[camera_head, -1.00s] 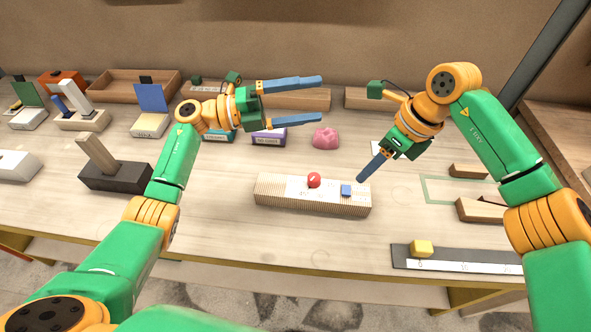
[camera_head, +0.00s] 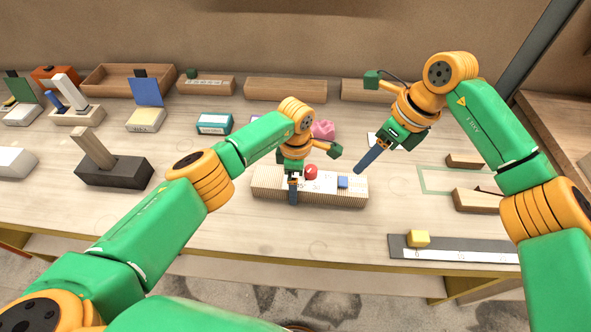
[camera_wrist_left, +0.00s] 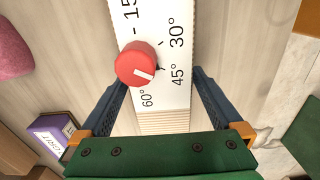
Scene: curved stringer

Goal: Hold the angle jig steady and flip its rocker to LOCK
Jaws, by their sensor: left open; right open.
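The angle jig (camera_head: 330,201) is a long ribbed wooden block near the middle of the table, with a white scale plate on top. It carries a red knob (camera_head: 311,171) and a blue rocker (camera_head: 343,182) toward its right end. My left gripper (camera_head: 293,195) points down at the left part of the jig. In the left wrist view, its open fingers (camera_wrist_left: 160,100) stand either side of the jig (camera_wrist_left: 163,122). The red knob (camera_wrist_left: 136,64) has a white line, near angle marks. My right gripper (camera_head: 369,160) is open, just above and right of the rocker; its fingers overlap.
A dark strip with a yellow block (camera_head: 418,239) lies at the front right. A pink lump (camera_head: 323,130) and a teal box (camera_head: 214,123) sit behind the jig. A black block with a wooden lever (camera_head: 115,172) stands at the left.

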